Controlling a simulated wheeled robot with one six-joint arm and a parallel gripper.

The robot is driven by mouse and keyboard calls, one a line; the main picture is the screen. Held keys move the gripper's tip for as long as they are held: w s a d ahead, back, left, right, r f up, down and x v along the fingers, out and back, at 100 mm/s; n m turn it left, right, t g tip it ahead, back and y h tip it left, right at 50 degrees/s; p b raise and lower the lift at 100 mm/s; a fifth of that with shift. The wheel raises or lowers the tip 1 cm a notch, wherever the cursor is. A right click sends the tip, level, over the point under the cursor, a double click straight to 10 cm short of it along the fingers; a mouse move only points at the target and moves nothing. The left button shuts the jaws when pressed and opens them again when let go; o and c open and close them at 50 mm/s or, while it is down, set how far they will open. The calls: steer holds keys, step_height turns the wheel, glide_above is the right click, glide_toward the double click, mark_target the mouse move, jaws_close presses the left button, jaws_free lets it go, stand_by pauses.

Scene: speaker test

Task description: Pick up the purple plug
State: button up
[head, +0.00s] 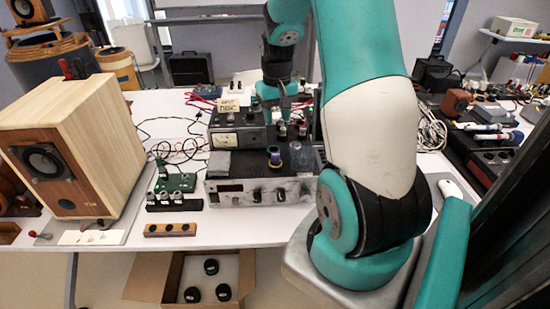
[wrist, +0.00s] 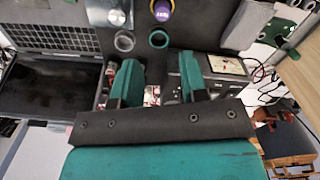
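The purple plug (head: 274,157) is a short cylinder standing upright on top of the grey amplifier (head: 240,192) in the head view. It also shows at the top edge of the wrist view (wrist: 162,12), partly cut off, with a yellow ring. My gripper (wrist: 160,72) has its two teal fingers spread apart, with nothing held between them. The plug lies beyond the fingertips. In the head view my gripper (head: 283,92) is above and behind the plug, partly hidden by other things.
A black meter box (head: 237,135) stands behind the amplifier. A wooden speaker (head: 72,150) stands at the left. A small green circuit board (head: 176,183) and loose cables lie between them. A cardboard box (head: 162,275) with black cylinders is below the table's front edge.

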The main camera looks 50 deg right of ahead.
mark_target(276, 155)
step_height(276, 155, down, 14)
steer(key=p, duration=0.3)
steer(key=shift+w+a, duration=0.1)
steer(key=shift+c, duration=0.5)
steer(key=c, duration=0.6)
